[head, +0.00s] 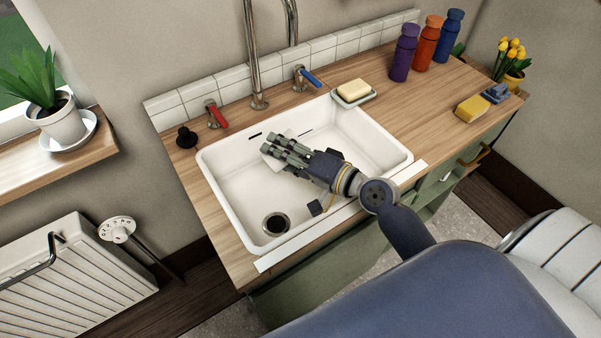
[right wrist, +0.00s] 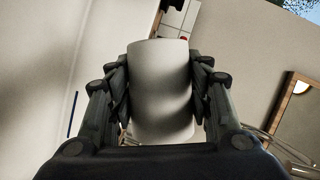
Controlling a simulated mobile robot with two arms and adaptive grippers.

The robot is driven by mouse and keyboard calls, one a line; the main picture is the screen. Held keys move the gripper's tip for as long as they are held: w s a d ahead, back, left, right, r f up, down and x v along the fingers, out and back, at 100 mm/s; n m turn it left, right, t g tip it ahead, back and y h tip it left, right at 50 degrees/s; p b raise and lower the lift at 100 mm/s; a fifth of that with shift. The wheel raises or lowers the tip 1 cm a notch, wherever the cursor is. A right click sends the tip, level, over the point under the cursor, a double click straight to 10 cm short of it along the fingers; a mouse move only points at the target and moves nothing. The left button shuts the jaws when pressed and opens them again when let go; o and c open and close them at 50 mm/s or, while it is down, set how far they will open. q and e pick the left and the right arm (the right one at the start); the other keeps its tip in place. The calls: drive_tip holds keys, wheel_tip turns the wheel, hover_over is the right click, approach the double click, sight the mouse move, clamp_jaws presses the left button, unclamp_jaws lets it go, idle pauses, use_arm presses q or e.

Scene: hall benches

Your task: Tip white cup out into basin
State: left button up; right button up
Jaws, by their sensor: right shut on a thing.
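The white cup (right wrist: 160,92) fills the middle of the right wrist view, clasped between the two fingers of my right gripper (head: 283,150). In the head view the cup is mostly hidden by the fingers and blends with the white basin (head: 374,144). My right gripper is shut on the cup and is over the basin, left of its middle. The cup looks tipped over, but its mouth and contents cannot be seen. The basin's dark drain (head: 276,224) shows near its front left. My left gripper is not in view.
A tall tap (head: 252,55) stands behind the basin, with a red handle (head: 217,116) and a blue handle (head: 310,77). Soap (head: 354,90) lies on a dish at the back rim. Bottles (head: 403,52) and a yellow sponge (head: 472,108) are on the right counter.

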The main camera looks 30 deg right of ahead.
drive_tip(key=shift+f, duration=0.1)
drive_tip(key=shift+b, duration=0.45)
drive_tip(key=shift+m, duration=0.3)
drive_tip(key=shift+d+r+m+t+y+b, duration=0.2)
drive_tip(key=shift+r+m+t+y+b, duration=0.25)
drive_tip(key=shift+m+b, duration=0.45)
idle(0.5)
drive_tip(key=shift+r, duration=0.1)
